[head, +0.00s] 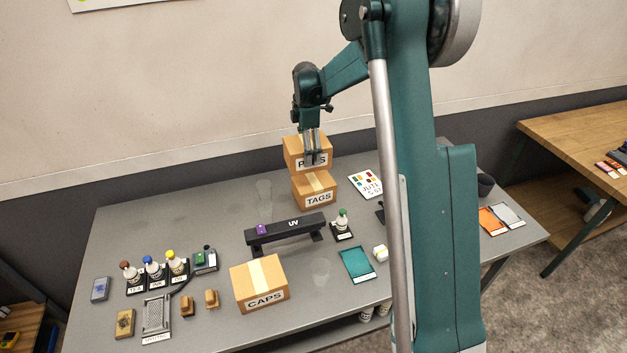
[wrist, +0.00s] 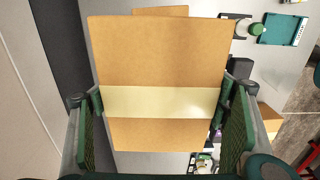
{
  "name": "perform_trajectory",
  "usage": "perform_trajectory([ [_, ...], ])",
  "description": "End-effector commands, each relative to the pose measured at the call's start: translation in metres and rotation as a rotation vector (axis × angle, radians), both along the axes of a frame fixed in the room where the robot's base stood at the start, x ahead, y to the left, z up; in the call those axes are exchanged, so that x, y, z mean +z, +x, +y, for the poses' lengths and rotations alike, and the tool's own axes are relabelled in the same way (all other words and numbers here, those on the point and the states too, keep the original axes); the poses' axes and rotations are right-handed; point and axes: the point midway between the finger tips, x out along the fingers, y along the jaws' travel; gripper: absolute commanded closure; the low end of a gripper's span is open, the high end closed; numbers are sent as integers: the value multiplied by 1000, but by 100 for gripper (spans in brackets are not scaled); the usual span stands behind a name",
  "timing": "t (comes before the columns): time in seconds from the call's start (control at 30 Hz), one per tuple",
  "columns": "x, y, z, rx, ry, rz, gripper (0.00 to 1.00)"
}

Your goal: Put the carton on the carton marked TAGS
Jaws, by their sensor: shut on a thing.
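A brown carton (head: 292,151) with a label starting with P and ending in S, its middle letters hidden by my fingers, is at the back of the grey table. It is directly above the carton marked TAGS (head: 303,190), about level; I cannot tell whether they touch. My gripper (head: 313,158) reaches down over the upper carton and is shut on it. In the wrist view the held carton (wrist: 160,55), with a pale tape band, fills the space between my fingers (wrist: 165,115). An edge of a carton (wrist: 160,11), seemingly the TAGS one, shows beyond it.
A black UV lamp bar (head: 290,229) and a carton marked CAPS (head: 258,283) stand in front. A bottle (head: 342,219) and a colour card (head: 366,184) are right of the stack. Several bottles (head: 154,269) stand at left. The table left of the stack is mostly clear.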

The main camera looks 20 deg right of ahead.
Motion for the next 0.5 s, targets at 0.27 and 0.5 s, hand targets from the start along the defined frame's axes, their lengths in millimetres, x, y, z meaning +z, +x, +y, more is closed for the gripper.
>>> perform_trajectory([
  [0.27, 6, -4, -24, 6, 0, 0, 45],
  [0.5, 5, -4, -24, 6, 0, 0, 45],
])
